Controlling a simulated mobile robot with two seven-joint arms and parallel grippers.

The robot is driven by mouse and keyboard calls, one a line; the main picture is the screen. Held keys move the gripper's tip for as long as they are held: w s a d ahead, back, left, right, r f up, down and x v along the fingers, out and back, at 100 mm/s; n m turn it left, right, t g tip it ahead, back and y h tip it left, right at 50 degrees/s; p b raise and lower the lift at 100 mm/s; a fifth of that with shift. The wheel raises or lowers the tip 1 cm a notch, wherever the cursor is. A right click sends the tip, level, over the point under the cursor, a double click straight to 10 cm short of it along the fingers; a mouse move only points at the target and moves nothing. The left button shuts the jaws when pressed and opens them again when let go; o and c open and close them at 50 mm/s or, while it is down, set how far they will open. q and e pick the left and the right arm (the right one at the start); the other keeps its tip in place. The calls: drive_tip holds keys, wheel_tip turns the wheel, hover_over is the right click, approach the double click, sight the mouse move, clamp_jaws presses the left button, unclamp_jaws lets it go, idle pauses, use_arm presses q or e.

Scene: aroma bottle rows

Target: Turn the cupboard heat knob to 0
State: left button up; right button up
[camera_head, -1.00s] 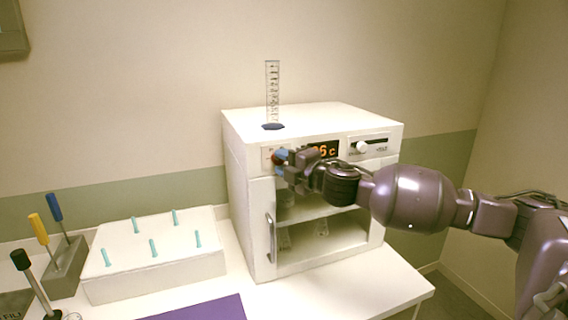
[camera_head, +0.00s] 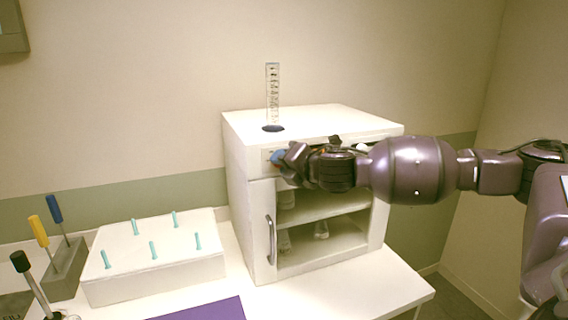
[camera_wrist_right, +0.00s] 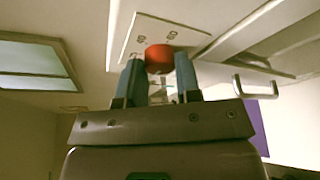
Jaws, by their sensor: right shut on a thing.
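The white cupboard (camera_head: 352,122) stands on the table with the heat knob on its top front panel. In the right wrist view the red knob (camera_wrist_right: 159,58) sits between the blue fingertips of my right gripper (camera_wrist_right: 159,72), in front of a white plate with small marks. My right gripper (camera_head: 278,158) reaches in from the right in the head view and is shut on the knob. There the gripper hides most of the knob, and the arm covers the display. The knob's setting cannot be read. My left gripper is not in view.
A clear measuring cylinder (camera_head: 272,92) stands on the cupboard top. The handle (camera_head: 271,239) is on the cupboard's front left. A white block with teal pegs (camera_head: 155,285), a holder with screwdrivers (camera_head: 66,268) and a purple mat (camera_head: 215,310) lie to the left.

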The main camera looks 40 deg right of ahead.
idle(0.3)
drive_tip(key=o, duration=0.9)
drive_tip(key=shift+s, duration=0.15)
use_arm(q)
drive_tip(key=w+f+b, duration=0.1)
drive_tip(key=b, duration=0.2)
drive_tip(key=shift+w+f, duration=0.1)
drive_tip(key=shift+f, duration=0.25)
use_arm(e)
drive_tip(key=v, duration=1)
drive_tip(key=shift+s+r, duration=0.15)
drive_tip(key=shift+s, duration=0.1)
